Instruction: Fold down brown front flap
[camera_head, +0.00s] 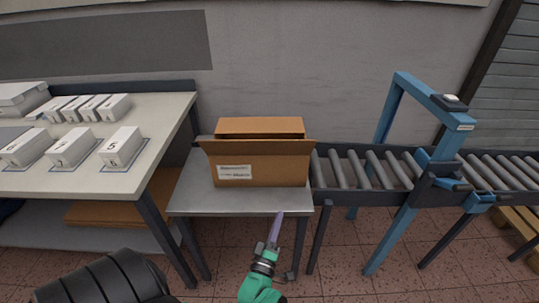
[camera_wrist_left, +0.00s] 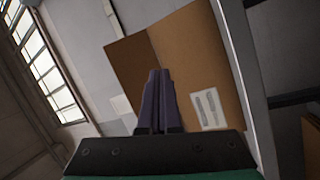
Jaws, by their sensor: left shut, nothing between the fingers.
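A brown cardboard box (camera_head: 262,174) stands on a small grey table, with a white label on its front face. Its front flap (camera_head: 258,147) is a wide strip along the top front edge, tilted outward toward me. Another flap (camera_head: 260,126) stands up behind it. My left gripper (camera_head: 277,222) is in front of the box near the table's front edge, apart from the flap, its thin fingers shut and empty. In the left wrist view, the shut fingers (camera_wrist_left: 158,92) point at the box (camera_wrist_left: 195,55), with the label right of them. My right gripper is not in view.
A table (camera_head: 150,180) with several white numbered boxes stands to the left. A roller conveyor (camera_head: 362,170) with a blue frame (camera_head: 390,110) adjoins the grey table (camera_head: 190,195) on the right. A wall is close behind. Clear table top lies in front of the box.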

